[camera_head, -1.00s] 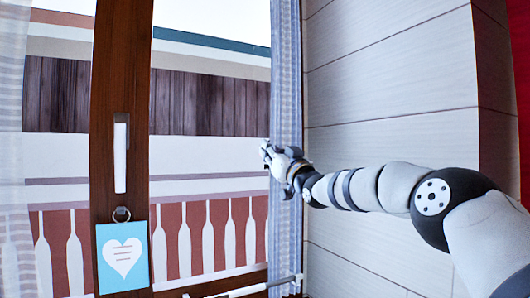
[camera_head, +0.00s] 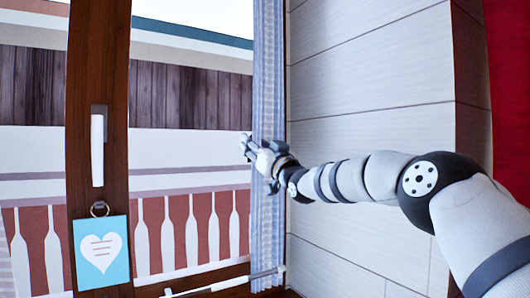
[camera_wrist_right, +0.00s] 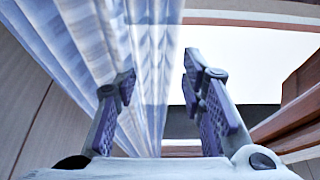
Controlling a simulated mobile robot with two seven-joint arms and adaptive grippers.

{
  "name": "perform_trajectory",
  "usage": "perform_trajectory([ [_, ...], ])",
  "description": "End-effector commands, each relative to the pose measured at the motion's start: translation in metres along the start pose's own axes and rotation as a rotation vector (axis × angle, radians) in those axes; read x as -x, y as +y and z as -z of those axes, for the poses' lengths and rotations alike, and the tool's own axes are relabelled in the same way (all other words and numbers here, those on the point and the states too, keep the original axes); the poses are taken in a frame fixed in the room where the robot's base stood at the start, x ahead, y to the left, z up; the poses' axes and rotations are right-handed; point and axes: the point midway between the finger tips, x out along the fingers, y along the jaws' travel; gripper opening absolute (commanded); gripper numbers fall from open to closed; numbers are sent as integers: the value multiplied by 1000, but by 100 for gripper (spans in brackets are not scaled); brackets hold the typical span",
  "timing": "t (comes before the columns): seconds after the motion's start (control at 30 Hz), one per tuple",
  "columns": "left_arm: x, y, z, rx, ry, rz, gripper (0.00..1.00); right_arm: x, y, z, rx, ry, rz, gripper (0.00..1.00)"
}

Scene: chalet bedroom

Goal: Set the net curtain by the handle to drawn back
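A pale blue-grey pleated curtain (camera_head: 268,80) hangs bunched in a narrow strip at the window's right edge, beside the wall. It fills the upper left of the right wrist view (camera_wrist_right: 85,50). My right gripper (camera_head: 247,146) is at the curtain, its fingertips towards the glass on the strip's left side. In the wrist view its two fingers (camera_wrist_right: 160,76) are apart, with curtain folds behind the left finger and partly between them; I cannot tell whether they touch. A thin white rod (camera_head: 225,284) slants near the curtain's bottom; I cannot tell whether it is the handle. My left gripper is not in view.
A brown window post (camera_head: 97,60) carries a white vertical handle (camera_head: 97,150) and a blue heart card (camera_head: 101,252) on a ring. A pale panelled wall (camera_head: 370,70) stands right of the curtain, close to my right arm. A red surface is at the far right.

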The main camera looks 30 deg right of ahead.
Motion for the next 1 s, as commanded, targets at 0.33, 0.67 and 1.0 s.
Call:
perform_trajectory([
  [0.33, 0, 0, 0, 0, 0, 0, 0, 73, 2, 2, -3, 1, -5, 37],
  [0.67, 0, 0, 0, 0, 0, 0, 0, 110, 2, 1, -1, 2, -5, 37],
  [1.0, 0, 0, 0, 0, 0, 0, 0, 110, 2, 1, -1, 2, -5, 37],
])
